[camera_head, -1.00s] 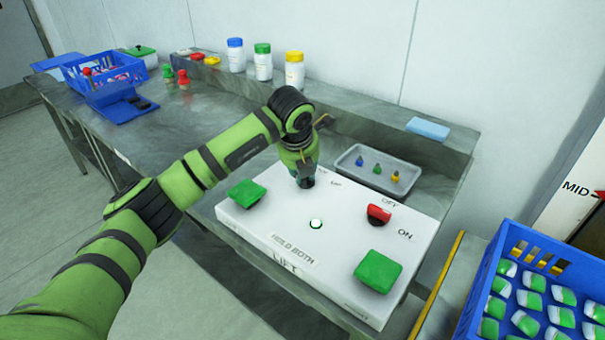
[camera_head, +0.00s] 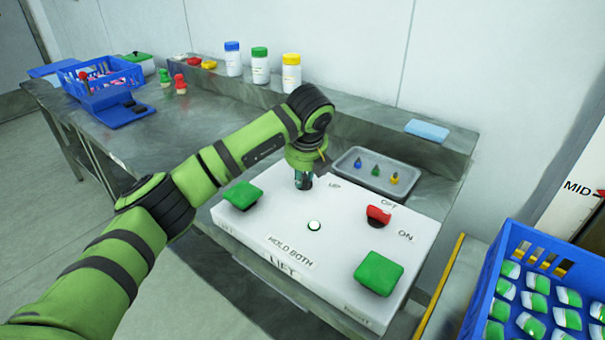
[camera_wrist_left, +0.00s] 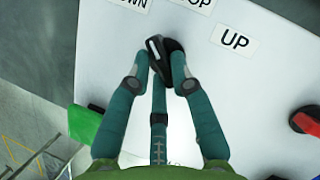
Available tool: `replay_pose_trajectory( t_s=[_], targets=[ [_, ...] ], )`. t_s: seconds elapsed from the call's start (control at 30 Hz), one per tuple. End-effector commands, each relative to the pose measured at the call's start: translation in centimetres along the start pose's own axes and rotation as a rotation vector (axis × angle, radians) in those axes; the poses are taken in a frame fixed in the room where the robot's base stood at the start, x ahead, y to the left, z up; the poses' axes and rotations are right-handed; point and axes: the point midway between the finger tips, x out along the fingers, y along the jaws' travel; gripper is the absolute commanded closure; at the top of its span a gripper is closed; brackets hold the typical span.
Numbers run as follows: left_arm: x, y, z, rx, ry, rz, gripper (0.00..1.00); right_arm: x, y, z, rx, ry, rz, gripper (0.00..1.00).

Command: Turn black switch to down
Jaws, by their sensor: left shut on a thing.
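The black switch (camera_wrist_left: 154,48) sits on the white control panel (camera_wrist_left: 255,75), among the DOWN, STOP and UP labels in the left wrist view. A pale mark on its end faces up-left, toward the side of the DOWN label (camera_wrist_left: 130,3). The UP label (camera_wrist_left: 235,39) is to its right. My left gripper (camera_wrist_left: 160,75) is shut on the switch, with teal fingers on both sides of it. In the head view my left gripper (camera_head: 303,181) points down at the back of the panel and hides most of the switch. My right gripper is not in view.
The panel also carries two green buttons (camera_head: 243,195) (camera_head: 379,273), a red switch (camera_head: 378,215) and a small white round button (camera_head: 314,226). A grey tray (camera_head: 378,171) lies behind it. A blue crate (camera_head: 490,285) stands at the right.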

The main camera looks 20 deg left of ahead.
Motion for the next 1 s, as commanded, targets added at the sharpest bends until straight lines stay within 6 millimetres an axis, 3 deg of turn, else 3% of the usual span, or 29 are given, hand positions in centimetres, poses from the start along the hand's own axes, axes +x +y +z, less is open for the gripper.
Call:
replay_pose_trajectory(
  t_s=[0.17, 0.2, 0.23, 0.27, 0.67, 0.77, 1.0],
  targets=[
    [0.0, 0.0, 0.0, -0.003, 0.000, 0.000, 1.00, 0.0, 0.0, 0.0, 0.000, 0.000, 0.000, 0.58],
    [0.0, 0.0, 0.0, -0.003, 0.000, 0.000, 0.70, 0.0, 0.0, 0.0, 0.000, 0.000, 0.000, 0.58],
    [0.0, 0.0, 0.0, -0.003, 0.000, 0.000, 0.58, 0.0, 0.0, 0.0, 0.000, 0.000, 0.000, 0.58],
    [0.0, 0.0, 0.0, -0.003, 0.000, 0.000, 0.54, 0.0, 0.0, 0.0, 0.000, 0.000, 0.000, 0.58],
    [-0.6, 0.0, 0.1, -0.001, -0.002, -0.002, 0.54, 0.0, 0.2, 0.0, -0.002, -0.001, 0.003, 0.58],
    [-1.9, -0.1, 0.1, 0.000, -0.004, -0.004, 0.54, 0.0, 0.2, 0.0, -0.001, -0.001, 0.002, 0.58],
    [-7.0, -0.1, 0.1, 0.000, -0.005, -0.004, 0.54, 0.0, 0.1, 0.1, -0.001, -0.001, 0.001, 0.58]
  ],
)
